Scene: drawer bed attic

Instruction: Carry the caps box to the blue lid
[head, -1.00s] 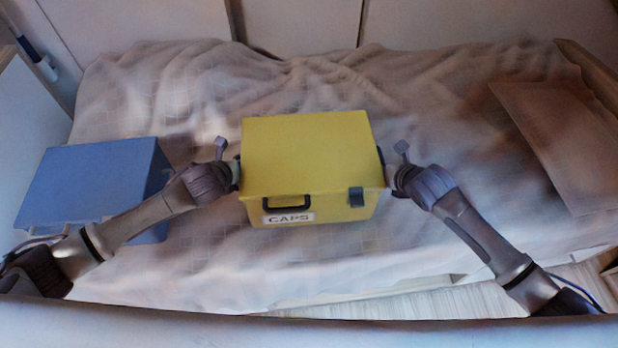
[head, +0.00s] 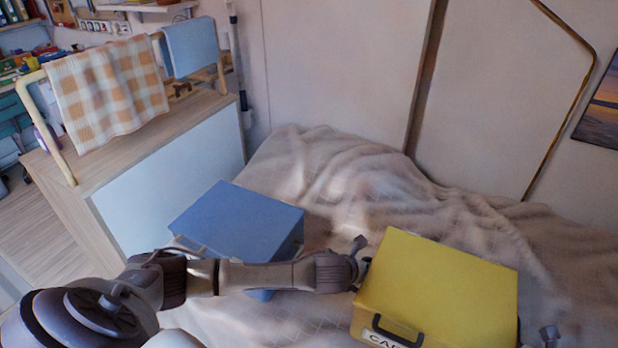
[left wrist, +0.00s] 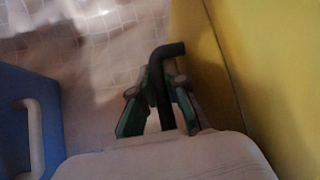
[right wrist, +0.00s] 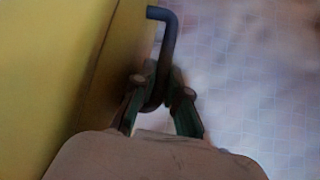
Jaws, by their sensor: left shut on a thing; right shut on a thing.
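The yellow caps box (head: 440,285) is at the lower right of the head view, its label partly cut off. My left gripper (head: 360,262) is shut on its left side handle; the black handle (left wrist: 168,50) shows between the fingers in the left wrist view. My right gripper (right wrist: 158,95) is shut on the other side handle (right wrist: 166,22); only its tip shows in the head view. The blue lid (head: 240,222) tops a blue box on the bed, left of the caps box. My left arm crosses in front of that box. I cannot tell whether the caps box touches the bed.
The bed has a rumpled beige blanket (head: 340,175). A wooden-topped cabinet (head: 155,135) with a rail, a checked towel (head: 105,85) and a blue towel (head: 195,47) stands at the left. Wall panels (head: 345,70) close off the back.

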